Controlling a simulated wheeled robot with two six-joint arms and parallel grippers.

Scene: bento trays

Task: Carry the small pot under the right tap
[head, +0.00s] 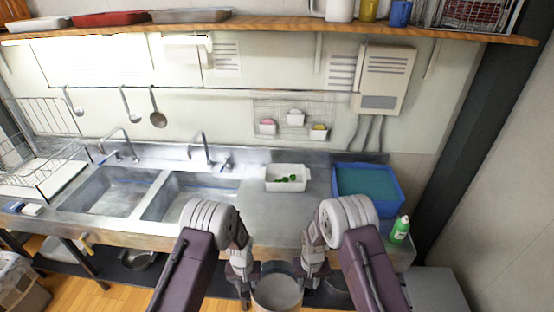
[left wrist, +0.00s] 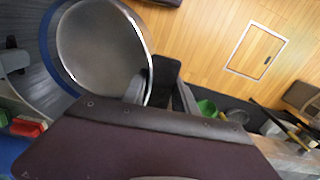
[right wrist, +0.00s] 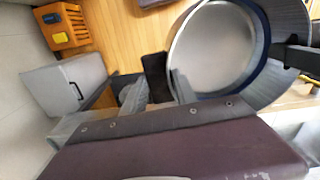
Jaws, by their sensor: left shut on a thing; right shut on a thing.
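The small pot (head: 277,292) is a round, grey, open metal pot, seen at the bottom centre of the head view. My left gripper (head: 247,284) is shut on its left side and my right gripper (head: 310,280) on its right side. The pot is in front of the counter's front edge. Its empty-looking inside shows in the left wrist view (left wrist: 100,50) and in the right wrist view (right wrist: 213,48). The right tap (head: 203,150) stands behind the right sink basin (head: 185,195), up and left of the pot. The left tap (head: 125,145) stands behind the left basin (head: 110,190).
A white tray with green pieces (head: 288,171), a blue tub (head: 385,211) and a green bottle (head: 400,230) stand on the right part of the counter. The steel counter (head: 270,212) between basin and arms is clear. A dish rack (head: 40,175) is at the left.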

